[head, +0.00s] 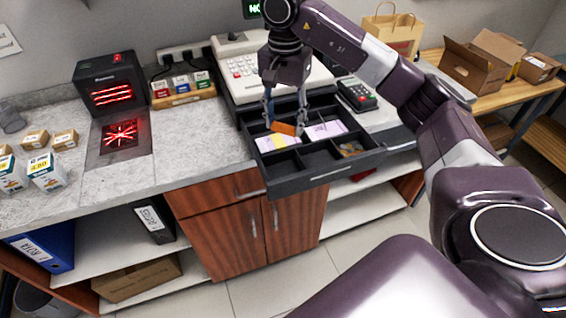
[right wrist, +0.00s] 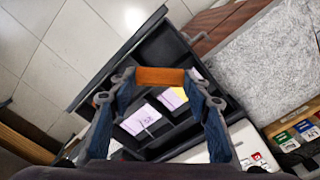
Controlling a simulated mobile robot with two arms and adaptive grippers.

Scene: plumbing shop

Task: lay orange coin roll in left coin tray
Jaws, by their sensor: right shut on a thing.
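The orange coin roll (head: 285,128) is held between the fingertips of my right gripper (head: 286,121). In the right wrist view the roll (right wrist: 160,76) lies crosswise between both fingertips. It is over the open cash drawer (head: 322,178), near the banknote compartments; its exact height is hard to tell. The drawer's front row has coin trays. The left coin tray (head: 288,164) looks dark and empty, and the right one holds some coins (head: 350,149). In the head view the roll appears behind the left coin tray, toward the register. My left gripper is not in view.
Banknotes (head: 277,143) lie in the drawer's back compartments. The cash register (head: 245,70) stands behind the drawer, and a card terminal (head: 357,94) is to its right. A scanner (head: 108,85) and small boxes (head: 47,171) are on the left counter.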

